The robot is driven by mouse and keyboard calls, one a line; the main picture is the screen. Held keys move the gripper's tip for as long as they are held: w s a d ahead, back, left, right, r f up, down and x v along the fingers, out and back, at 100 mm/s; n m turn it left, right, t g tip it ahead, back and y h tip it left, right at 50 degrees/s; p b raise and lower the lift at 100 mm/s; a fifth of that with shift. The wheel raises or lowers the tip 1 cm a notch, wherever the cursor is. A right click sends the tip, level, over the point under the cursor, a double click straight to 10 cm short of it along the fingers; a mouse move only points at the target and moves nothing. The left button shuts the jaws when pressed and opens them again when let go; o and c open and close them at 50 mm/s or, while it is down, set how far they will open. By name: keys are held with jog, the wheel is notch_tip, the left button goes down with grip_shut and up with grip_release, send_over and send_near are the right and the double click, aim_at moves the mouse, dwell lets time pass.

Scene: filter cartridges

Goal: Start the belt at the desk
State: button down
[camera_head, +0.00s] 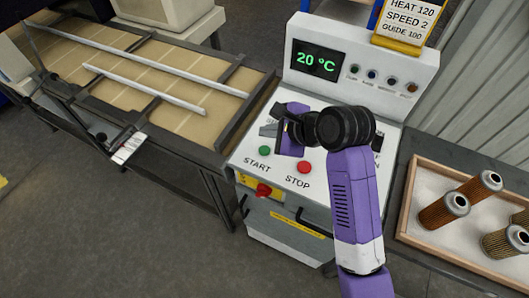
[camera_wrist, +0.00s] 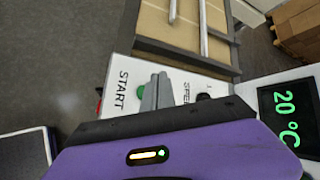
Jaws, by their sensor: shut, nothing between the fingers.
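The control desk (camera_head: 300,208) has a sloped panel with a green START button (camera_head: 264,150) and a red STOP button (camera_head: 304,167) near its front edge. The START button also shows in the wrist view (camera_wrist: 141,91), partly hidden behind my fingers. My gripper (camera_head: 268,129) is shut and empty above the panel, just behind the START button in the head view. In the wrist view its grey fingertips (camera_wrist: 155,92) overlap the button's edge; I cannot tell whether they touch. The belt (camera_head: 180,85) lies left of the desk, with two pale rails over it.
The display (camera_head: 318,60) reads 20 °C. A card (camera_head: 410,22) reads HEAT 120, SPEED 2, GUIDE 100. A dark knob (camera_wrist: 204,97) sits by the SPEED label. A red knob (camera_head: 263,190) is on the desk's front. A wooden tray (camera_head: 427,247) with filter cartridges (camera_head: 444,210) stands right.

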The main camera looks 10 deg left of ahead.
aim_at(267, 152)
notch_tip(267, 152, down, 2)
jog(key=shift+f+b, duration=0.25)
jog(key=shift+b, duration=0.8)
jog(key=shift+f, duration=1.2)
jog(key=shift+f, duration=0.15)
jog(key=shift+f, duration=0.25)
jog(key=shift+f, duration=0.45)
dwell(0.9)
jog(key=shift+r, duration=0.1)
jog(key=shift+r+p, duration=0.75)
jog(key=shift+p, duration=0.6)
